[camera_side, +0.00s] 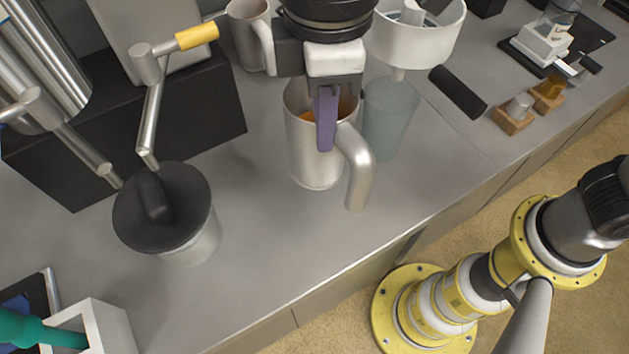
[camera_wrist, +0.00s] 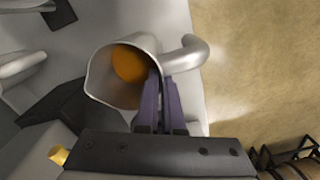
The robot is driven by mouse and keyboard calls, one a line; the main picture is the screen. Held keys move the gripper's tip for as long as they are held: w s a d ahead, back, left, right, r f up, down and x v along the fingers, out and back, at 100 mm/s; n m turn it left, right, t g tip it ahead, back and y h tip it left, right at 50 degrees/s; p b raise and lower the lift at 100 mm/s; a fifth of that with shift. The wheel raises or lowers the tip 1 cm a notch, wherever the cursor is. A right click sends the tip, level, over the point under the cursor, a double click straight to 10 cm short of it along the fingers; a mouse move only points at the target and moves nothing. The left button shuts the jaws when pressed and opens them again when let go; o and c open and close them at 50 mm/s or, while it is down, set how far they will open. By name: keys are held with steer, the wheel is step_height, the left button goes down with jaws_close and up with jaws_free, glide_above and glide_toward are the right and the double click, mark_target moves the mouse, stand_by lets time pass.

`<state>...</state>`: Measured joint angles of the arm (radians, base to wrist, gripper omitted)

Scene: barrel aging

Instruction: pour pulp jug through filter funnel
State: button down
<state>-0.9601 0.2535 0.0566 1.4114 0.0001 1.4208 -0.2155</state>
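The pulp jug (camera_side: 308,160) is a metal jug with a side handle, upright near the middle of the counter. Orange pulp shows in its mouth in the wrist view (camera_wrist: 129,63). My gripper (camera_side: 326,148) has purple fingers, close together at the jug's rim near the handle (camera_wrist: 161,78); they look shut on its wall, though part of the contact is hidden. The filter funnel (camera_side: 418,46) is a wide white bowl with a narrow stem, behind and right of the jug. A translucent grey-green container (camera_side: 390,125) stands below the stem, close to the jug.
A second metal jug (camera_side: 248,35) stands behind. A lidded pot (camera_side: 185,250) sits front left, beside a black block (camera_side: 200,110) and a yellow-gripped lever (camera_side: 195,36). A dark cylinder (camera_side: 458,92) lies right of the funnel. The counter in front of the jug is clear.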

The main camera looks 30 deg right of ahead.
mark_target(322, 186)
steer(key=shift+f, duration=0.15)
steer(key=shift+a+f, duration=0.1)
steer(key=shift+f, duration=4.7)
steer(key=c, duration=1.1)
jaws_free()
steer(key=shift+o, duration=0.2)
